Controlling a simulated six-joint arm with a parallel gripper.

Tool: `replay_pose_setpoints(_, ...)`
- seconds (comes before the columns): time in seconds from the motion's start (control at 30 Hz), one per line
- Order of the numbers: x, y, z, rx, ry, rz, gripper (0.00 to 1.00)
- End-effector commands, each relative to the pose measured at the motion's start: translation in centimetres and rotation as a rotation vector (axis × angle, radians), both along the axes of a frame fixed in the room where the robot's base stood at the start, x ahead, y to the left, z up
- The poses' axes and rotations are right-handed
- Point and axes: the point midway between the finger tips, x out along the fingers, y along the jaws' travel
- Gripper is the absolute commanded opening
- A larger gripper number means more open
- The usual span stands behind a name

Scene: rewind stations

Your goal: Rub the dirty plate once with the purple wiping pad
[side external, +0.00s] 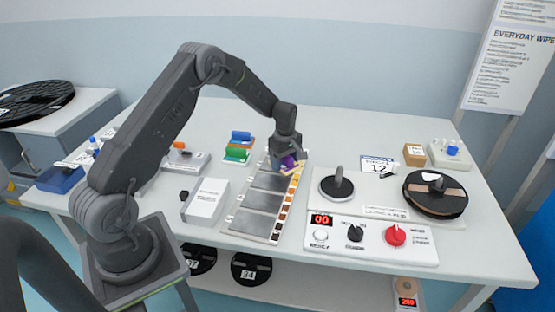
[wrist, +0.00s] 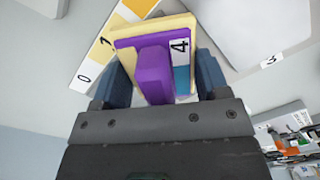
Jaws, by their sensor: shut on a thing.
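My gripper (side external: 287,157) is shut on the purple wiping pad (side external: 288,163), over the far end of a board of grey plates (side external: 251,224). In the wrist view the purple pad (wrist: 153,72) sits between the two blue fingers, with a pale yellow base and a label reading 4. A printed scale strip (side external: 283,210) runs along the right of the plates; its 0 and 1 marks show beside the pad in the wrist view (wrist: 92,68). I cannot tell which plate is dirty, nor whether the pad touches the board.
Blue and green blocks (side external: 236,154) stand left of the plates. A white box (side external: 206,200) is nearer the front left. To the right are a spindle plate (side external: 337,188), a dark reel (side external: 435,200) and a control panel with a red knob (side external: 394,235).

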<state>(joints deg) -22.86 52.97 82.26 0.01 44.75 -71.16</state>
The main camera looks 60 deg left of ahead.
Motion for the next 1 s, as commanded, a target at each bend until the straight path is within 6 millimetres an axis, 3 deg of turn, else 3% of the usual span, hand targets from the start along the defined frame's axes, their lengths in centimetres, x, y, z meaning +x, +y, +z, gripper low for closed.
replay_pose_setpoints(0.1,0.3,-0.4,0.4,0.000,0.001,0.000,0.46)
replay_pose_setpoints(0.2,0.3,-0.4,2.4,0.000,-0.001,0.000,0.46)
replay_pose_setpoints(0.7,0.3,-0.4,6.9,0.001,-0.002,0.000,0.46)
replay_pose_setpoints(1.0,0.3,-0.4,8.2,0.000,0.000,0.000,0.46)
